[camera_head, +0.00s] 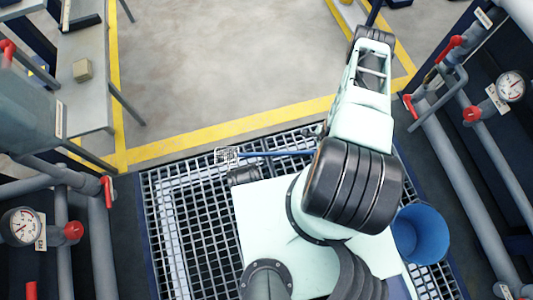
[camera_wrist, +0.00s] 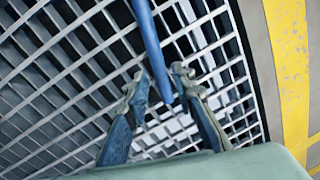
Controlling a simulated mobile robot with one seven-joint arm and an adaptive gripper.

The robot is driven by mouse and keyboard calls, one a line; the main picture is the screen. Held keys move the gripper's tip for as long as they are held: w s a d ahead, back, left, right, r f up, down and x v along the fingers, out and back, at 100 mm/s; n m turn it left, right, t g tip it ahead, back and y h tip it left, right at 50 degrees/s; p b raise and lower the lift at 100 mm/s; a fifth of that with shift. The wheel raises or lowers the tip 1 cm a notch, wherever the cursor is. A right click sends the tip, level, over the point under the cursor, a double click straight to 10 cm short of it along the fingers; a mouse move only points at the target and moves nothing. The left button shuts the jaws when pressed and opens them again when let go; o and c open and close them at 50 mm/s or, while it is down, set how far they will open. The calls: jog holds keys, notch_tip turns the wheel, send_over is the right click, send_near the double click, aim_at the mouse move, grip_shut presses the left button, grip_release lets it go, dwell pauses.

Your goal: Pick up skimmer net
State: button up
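The skimmer net lies over the metal grating, its pale mesh head (camera_head: 226,155) at the left and its thin blue handle (camera_head: 275,153) running right toward my arm. In the wrist view the blue handle (camera_wrist: 152,45) comes down from the top, and its end shows between my fingers. My gripper (camera_wrist: 160,76) is open, with one finger on each side of the handle in the picture. I see no finger touching it, and the depth between them is unclear. In the head view my gripper is mostly hidden by my arm. The mesh head is outside the wrist view.
The grating (camera_head: 185,225) has a yellow-edged floor beyond it. A blue bucket (camera_head: 419,233) stands at the right. Pipes with red valves and gauges (camera_head: 511,86) line both sides. A grey table (camera_head: 82,95) with a small tan block (camera_head: 82,70) stands at upper left.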

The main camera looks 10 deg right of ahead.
jog(key=f+b, duration=0.1)
jog(key=f, duration=0.2)
jog(key=f+b, duration=0.1)
jog(key=f, duration=0.1)
jog(key=shift+w+a+b, duration=0.15)
jog(key=shift+w+b, duration=0.15)
jog(key=shift+b, duration=0.05)
grip_shut()
